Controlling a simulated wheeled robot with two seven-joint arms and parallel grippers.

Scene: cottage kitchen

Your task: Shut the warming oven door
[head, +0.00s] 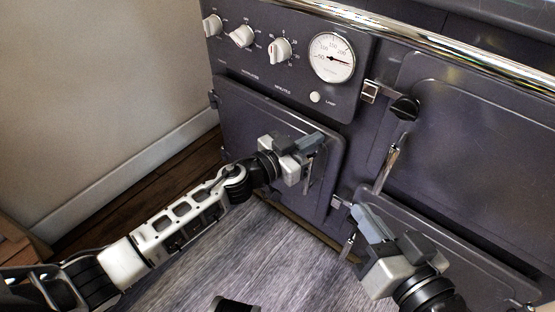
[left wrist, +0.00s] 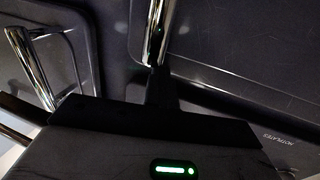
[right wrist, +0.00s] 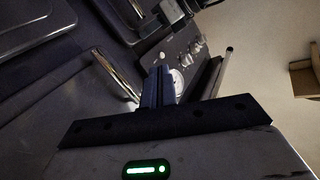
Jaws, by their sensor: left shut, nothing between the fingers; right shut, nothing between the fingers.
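A dark range cooker has several doors, and none carries a label I can read as warming oven. The left door (head: 250,115), under the control panel, is hinged at its left and looks closed or nearly so; I cannot tell if a small gap remains. My left gripper (head: 314,143) is shut and empty in front of this door, by its chrome handle (head: 309,174). That handle also shows in the left wrist view (left wrist: 160,25). My right gripper (head: 368,218) is shut and empty before the lower right door (head: 450,245), near a chrome handle (head: 348,244).
The upper right door (head: 470,130) has a long chrome handle (head: 386,165). A chrome rail (head: 440,42) runs above the doors. The control panel has white knobs (head: 280,50) and a round gauge (head: 332,57). Grey floor (head: 250,240) is open in front; a pale wall (head: 90,90) stands left.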

